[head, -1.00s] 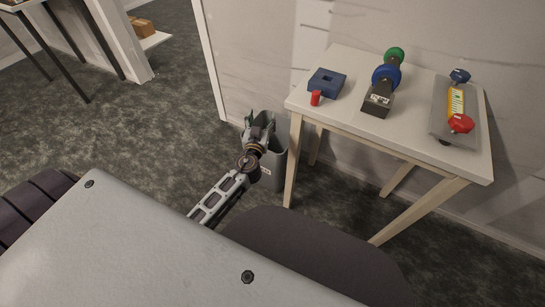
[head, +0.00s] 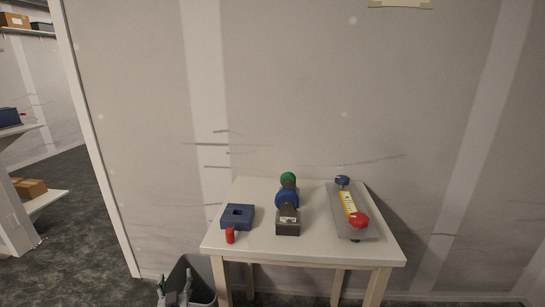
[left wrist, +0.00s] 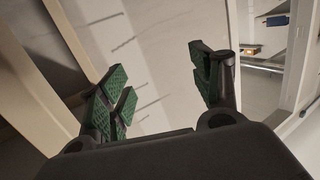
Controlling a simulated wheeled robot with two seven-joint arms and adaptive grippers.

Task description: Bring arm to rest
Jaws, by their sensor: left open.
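My left gripper (head: 174,296) shows at the bottom edge of the head view, in front of the grey bin (head: 203,289) left of the table. In the left wrist view my left gripper (left wrist: 164,92) has its green-padded fingers spread wide apart, with nothing between them. Most of my left arm is out of the head view. My right gripper is not in view.
A white table (head: 262,251) stands against the wall. On it are a blue block with a square hole (head: 237,217), a red cylinder (head: 230,236), a dark device with blue and green knobs (head: 287,208) and a grey tray (head: 369,224) with red and blue pieces. Shelves with boxes (head: 28,189) stand left.

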